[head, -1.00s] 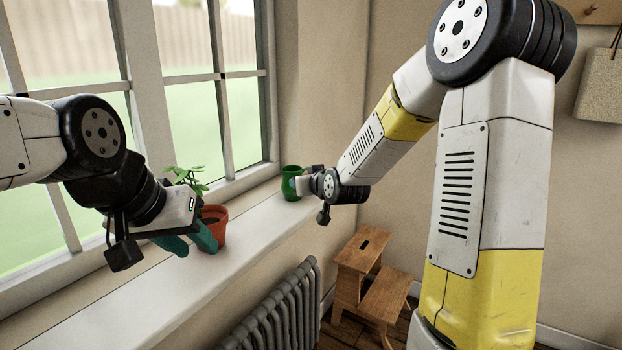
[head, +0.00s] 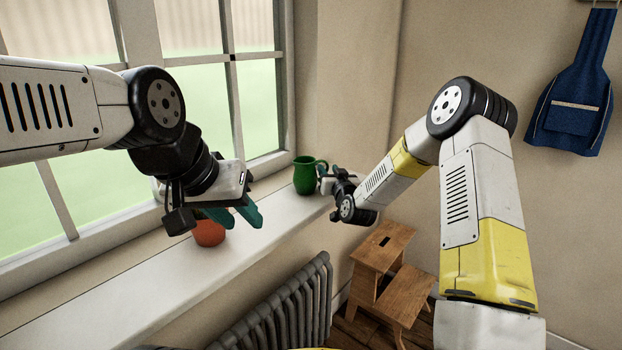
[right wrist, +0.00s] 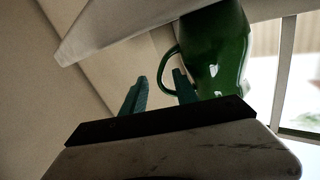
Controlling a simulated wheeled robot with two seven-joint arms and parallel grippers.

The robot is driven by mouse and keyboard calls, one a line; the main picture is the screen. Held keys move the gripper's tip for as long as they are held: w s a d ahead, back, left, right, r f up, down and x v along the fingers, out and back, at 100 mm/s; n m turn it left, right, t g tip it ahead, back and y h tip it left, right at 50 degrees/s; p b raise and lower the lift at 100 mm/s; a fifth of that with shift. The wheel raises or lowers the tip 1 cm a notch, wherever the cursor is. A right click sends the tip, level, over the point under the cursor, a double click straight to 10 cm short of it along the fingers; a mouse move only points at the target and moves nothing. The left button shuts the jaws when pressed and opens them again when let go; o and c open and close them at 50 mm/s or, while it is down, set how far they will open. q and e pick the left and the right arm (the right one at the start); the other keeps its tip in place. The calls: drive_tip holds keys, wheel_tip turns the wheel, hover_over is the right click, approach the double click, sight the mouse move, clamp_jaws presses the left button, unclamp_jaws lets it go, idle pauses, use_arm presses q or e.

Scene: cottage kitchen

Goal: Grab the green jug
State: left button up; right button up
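The green jug (head: 303,177) stands upright at the far end of the white windowsill, its handle towards the right. My right gripper (head: 326,180) is beside the handle, at sill height. In the right wrist view the jug (right wrist: 217,50) fills the upper right, and its handle loop reaches towards the two teal fingers (right wrist: 160,80). These fingers are apart, with the handle's outer edge showing between them; whether they touch it I cannot tell. My left gripper (head: 242,221) is open and empty, over the sill in front of the plant pot.
A terracotta pot (head: 208,234) stands on the windowsill (head: 150,290), partly hidden by my left gripper. Below are a grey radiator (head: 285,310) and a wooden step stool (head: 385,265). A blue apron (head: 572,100) hangs on the right wall. The sill between pot and jug is clear.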

drive_tip(key=shift+x, duration=0.95)
drive_tip(key=shift+c, duration=0.2)
clamp_jaws()
drive_tip(key=shift+r, duration=0.1)
idle(0.4)
